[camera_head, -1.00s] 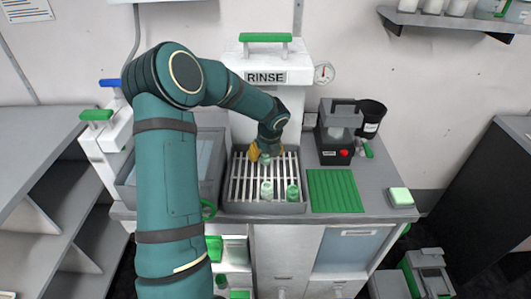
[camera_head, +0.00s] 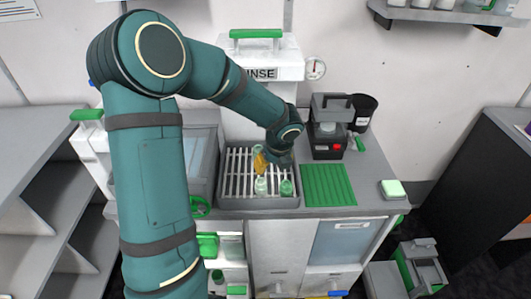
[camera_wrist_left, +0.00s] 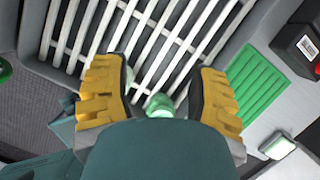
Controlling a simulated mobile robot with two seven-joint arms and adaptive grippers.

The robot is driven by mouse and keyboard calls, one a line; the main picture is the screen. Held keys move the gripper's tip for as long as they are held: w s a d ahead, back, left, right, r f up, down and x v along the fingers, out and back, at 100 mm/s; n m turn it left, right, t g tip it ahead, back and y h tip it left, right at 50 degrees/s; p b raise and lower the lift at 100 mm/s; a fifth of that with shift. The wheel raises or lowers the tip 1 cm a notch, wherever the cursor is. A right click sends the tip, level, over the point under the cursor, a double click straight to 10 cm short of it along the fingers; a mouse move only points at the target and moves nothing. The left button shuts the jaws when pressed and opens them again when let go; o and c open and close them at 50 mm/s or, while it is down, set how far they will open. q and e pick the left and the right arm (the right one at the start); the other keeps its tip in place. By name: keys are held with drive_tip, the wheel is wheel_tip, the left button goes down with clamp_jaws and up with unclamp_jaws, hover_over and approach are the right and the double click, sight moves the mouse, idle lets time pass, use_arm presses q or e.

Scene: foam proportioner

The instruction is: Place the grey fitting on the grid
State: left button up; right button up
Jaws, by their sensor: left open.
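The grid (camera_head: 233,172) is a rack of pale bars in a grey tray below the RINSE unit. A pale fitting with a greenish top (camera_head: 261,185) and a greener one (camera_head: 286,188) stand upright at its front. Another pale green piece (camera_head: 257,150) shows behind my left gripper (camera_head: 261,163), partly hidden. I cannot tell which piece is the grey fitting. My left gripper is open, low over the grid. In the left wrist view, a green-topped piece (camera_wrist_left: 158,105) shows between its yellow fingers; contact is unclear. My right gripper is out of view.
A green ribbed mat (camera_head: 329,185) lies right of the grid. Behind it stand a dark device with a red button (camera_head: 331,140) and a black cup (camera_head: 363,110). A pale green sponge-like block (camera_head: 393,188) sits at the counter's right end. A basin (camera_head: 200,165) is at left.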

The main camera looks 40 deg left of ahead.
use_arm(q)
drive_tip(key=shift+s+d, duration=0.25)
drive_tip(key=shift+d, duration=0.25)
drive_tip(key=shift+s+d, duration=0.2)
drive_tip(key=shift+d, duration=0.25)
drive_tip(key=shift+s, duration=0.1)
